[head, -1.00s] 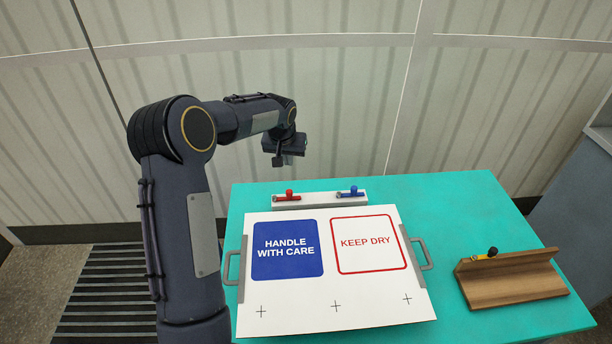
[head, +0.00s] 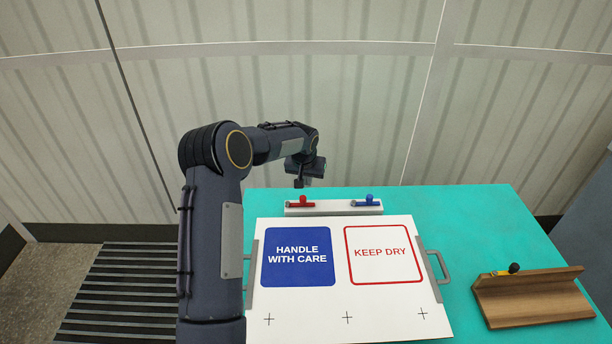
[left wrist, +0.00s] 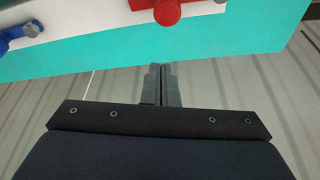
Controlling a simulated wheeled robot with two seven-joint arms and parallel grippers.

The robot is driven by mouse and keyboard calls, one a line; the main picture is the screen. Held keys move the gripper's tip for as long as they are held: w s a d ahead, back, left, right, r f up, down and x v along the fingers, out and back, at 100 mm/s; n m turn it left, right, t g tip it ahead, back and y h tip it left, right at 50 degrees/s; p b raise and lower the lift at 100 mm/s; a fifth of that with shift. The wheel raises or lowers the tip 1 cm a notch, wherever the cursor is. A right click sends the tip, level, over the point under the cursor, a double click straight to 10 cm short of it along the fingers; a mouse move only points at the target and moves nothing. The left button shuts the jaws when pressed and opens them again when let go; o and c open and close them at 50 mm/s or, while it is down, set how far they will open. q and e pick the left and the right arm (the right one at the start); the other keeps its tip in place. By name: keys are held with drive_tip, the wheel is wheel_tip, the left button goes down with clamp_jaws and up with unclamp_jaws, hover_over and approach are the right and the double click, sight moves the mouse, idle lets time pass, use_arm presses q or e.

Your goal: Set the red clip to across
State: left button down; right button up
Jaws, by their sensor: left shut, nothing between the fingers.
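The red clip (head: 303,203) sits at the left end of a white bar (head: 334,210) at the back of the printed sheet. Its bar lies along the length of the white bar, with a round knob on top. My right gripper is not in view.
A blue clip (head: 369,201) sits at the bar's right end. A white sheet (head: 345,293) with two labels lies between grey handles on the teal table (head: 460,215). A wooden block (head: 535,300) with a yellow tool (head: 505,271) stands at the right. A wall rises behind.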

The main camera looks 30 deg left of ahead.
use_arm(q)
drive_tip(key=shift+s+d+f+b, duration=0.15)
drive_tip(key=shift+s, duration=0.45)
drive_tip(key=shift+s+d+f+b, duration=0.15)
drive_tip(key=shift+s+d, duration=0.05)
drive_tip(key=shift+s, duration=0.35)
drive_tip(key=shift+s+d+f+b, duration=0.15)
drive_tip(key=shift+s, duration=0.45)
